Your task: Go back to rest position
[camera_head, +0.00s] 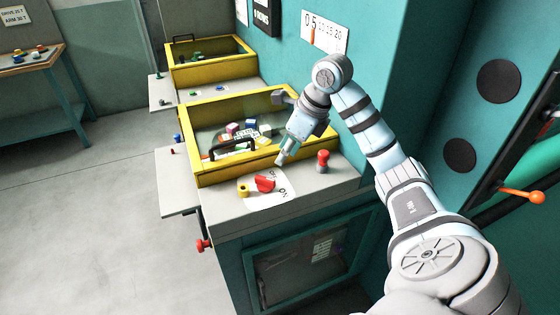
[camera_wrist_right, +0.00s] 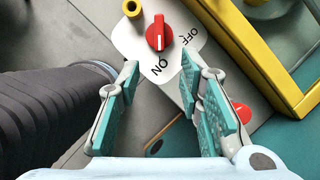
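My right gripper (camera_head: 283,157) hangs over the grey bench top, its fingers pointing down. In the right wrist view its two teal fingers stand apart with nothing between them (camera_wrist_right: 158,68). Beyond the fingertips is a red rotary knob (camera_wrist_right: 157,33) on a white plate (camera_wrist_right: 134,44) marked ON and OFF. In the head view the knob (camera_head: 265,184) lies a little left of and below the fingertips. The gripper appears clear of it. The white line on the knob runs toward the ON side. My left gripper is in neither view.
A red push button (camera_head: 323,161) stands right of the gripper. A yellow-framed glass-topped box (camera_head: 205,175) with coloured blocks is behind it, another box (camera_head: 215,68) further back. A teal wall (camera_head: 385,60) rises close to my right arm. Open floor (camera_head: 90,220) lies left.

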